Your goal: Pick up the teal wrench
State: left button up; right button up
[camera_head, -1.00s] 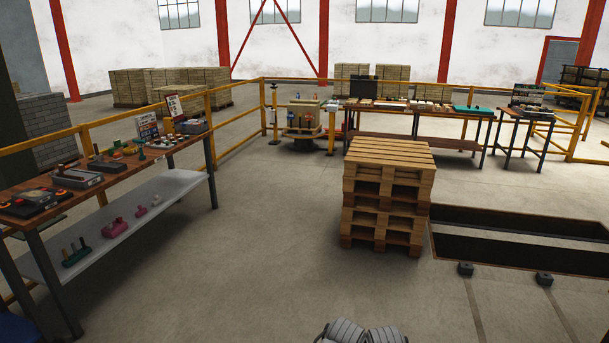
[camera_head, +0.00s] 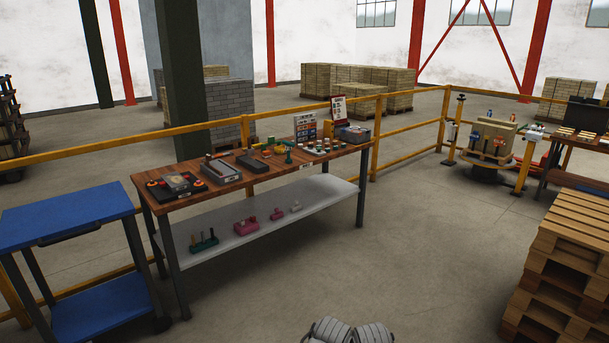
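I cannot make out a teal wrench with certainty; the small objects are too small to tell apart. A wooden-topped workbench (camera_head: 265,176) stands left of centre and carries several small tools and parts. A green piece (camera_head: 288,153) lies among them, its shape unclear. A dark teal block with upright pegs (camera_head: 203,241) sits on the bench's pale lower shelf (camera_head: 325,196). Neither of my grippers is in view.
A blue cart (camera_head: 68,210) stands left of the bench. A stack of wooden pallets (camera_head: 568,245) is at the right edge. A yellow railing (camera_head: 410,148) runs behind the bench. A round stand with clamps (camera_head: 490,150) is farther back. The floor in front of the bench is clear.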

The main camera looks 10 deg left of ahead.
aim_at(289, 146)
jog(key=i+j+u, duration=0.1)
jog(key=i+u, duration=0.5)
jog(key=u, duration=0.15)
jog(key=i+u, duration=0.4)
jog(key=i+j, duration=0.1)
jog(key=i, duration=0.25)
jog(key=i+j, duration=0.1)
jog(key=i, duration=0.25)
jog(key=i+j+z, duration=0.45)
jog(key=i+j, duration=0.15)
jog(key=i+j+z, duration=0.2)
jog(key=j, duration=0.3)
jog(key=i+j+z, duration=0.2)
jog(key=j, duration=0.25)
jog(key=i+j, duration=0.1)
jog(key=j, duration=0.3)
jog(key=i+j+z, duration=0.1)
jog(key=j, duration=0.25)
